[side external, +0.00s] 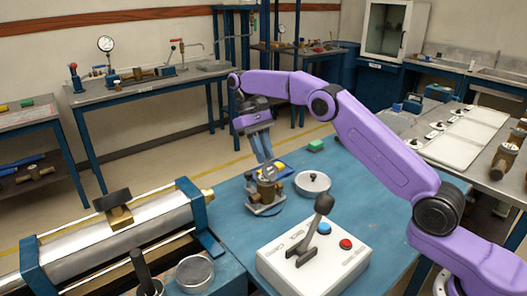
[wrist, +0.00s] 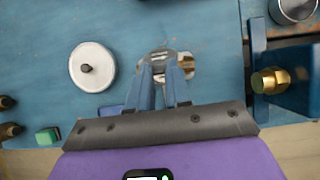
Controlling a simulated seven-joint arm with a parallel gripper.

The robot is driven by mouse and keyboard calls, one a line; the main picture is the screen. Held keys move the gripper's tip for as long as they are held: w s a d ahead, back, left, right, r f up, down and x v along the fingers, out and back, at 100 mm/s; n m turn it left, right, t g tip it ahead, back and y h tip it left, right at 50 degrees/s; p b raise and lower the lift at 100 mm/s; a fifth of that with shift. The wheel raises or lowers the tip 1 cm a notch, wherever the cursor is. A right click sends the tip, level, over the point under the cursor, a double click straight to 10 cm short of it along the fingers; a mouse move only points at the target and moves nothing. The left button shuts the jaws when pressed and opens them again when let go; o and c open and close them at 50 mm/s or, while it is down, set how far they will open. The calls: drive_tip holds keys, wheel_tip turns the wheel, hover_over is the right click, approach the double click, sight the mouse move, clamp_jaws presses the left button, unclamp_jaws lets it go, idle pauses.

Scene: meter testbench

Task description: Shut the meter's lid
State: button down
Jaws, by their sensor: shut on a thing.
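The brass meter (side external: 267,194) stands upright on a dark base on the blue table, below my gripper. Its round lid (side external: 270,173) is raised at the top of the body, tilted rather than flat. My gripper (side external: 265,158) reaches down from above with its blue fingers nearly together, at the lid. In the wrist view my gripper (wrist: 164,68) has its fingertips over the meter (wrist: 184,62), closed on the lid's edge. The fingers hide part of the lid and body, so the exact contact is hard to see.
A round silver pot lid with a dark knob (side external: 312,182) lies right of the meter. A control box with a lever (side external: 314,252) stands in front. A large cylinder rig (side external: 110,240) with a brass nozzle is at left.

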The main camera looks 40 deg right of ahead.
drive_tip(key=shift+f, duration=0.1)
drive_tip(key=c, duration=1)
unclamp_jaws()
drive_tip(key=shift+c, duration=0.2)
drive_tip(key=shift+s+r, duration=0.15)
drive_tip(key=shift+r, duration=0.05)
